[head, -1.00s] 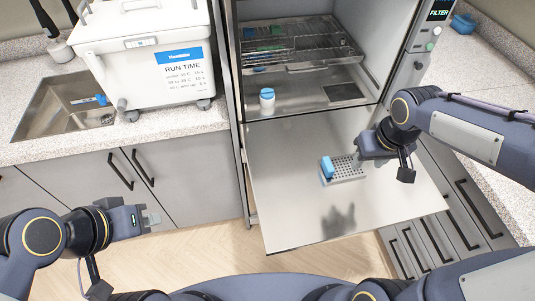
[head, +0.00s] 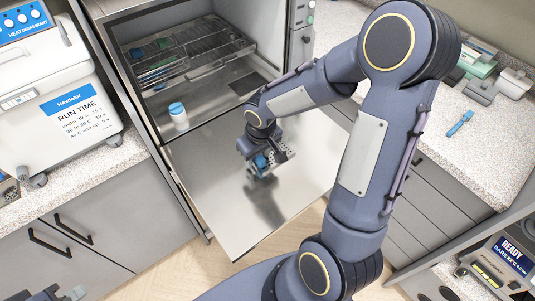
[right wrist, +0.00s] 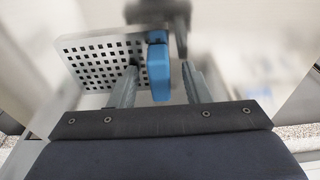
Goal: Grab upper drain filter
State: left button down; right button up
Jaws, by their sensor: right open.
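The drain filter is a grey perforated plate with a blue grip. In the head view its blue grip (head: 261,162) shows at my right gripper (head: 264,158), over the lowered steel door (head: 222,190). In the right wrist view the perforated plate (right wrist: 98,62) lies left and the blue grip (right wrist: 158,68) stands between the two fingers of my right gripper (right wrist: 162,85). The fingers are open, with a visible gap to the right of the grip. Whether the plate touches the door cannot be told. My left gripper (head: 72,294) is at the bottom left edge, partly cut off.
A white-and-blue bottle (head: 179,115) stands at the chamber's front. Wire racks (head: 185,62) sit inside the chamber. A white machine (head: 50,100) stands on the left counter. The right counter holds a blue tool (head: 460,123) and grey holders (head: 482,90).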

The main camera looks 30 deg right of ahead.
jog(key=shift+c, duration=0.3)
grip_shut()
jog(key=shift+r, duration=0.2)
